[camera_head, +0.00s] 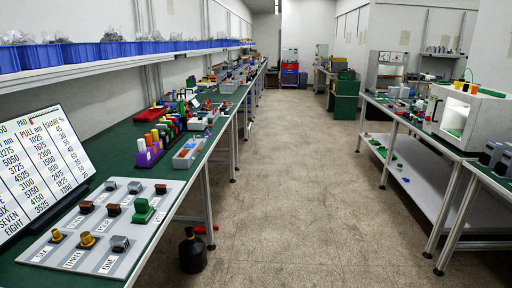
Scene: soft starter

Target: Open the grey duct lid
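I cannot clearly make out a grey duct lid in the head view. A grey box-like piece (187,153) lies at the right edge of the left green bench, with small coloured parts on it. Other grey pieces (228,86) sit farther along that bench row. They are too small to tell whether any is a duct or a lid. Neither of my grippers is in view.
On the left green bench (120,162) are a labelled grey board (150,218), a purple rack (147,156) and a leaning white chart (40,165). A black object (192,251) stands on the floor beside it. Benches line the right. The middle aisle (285,165) is clear.

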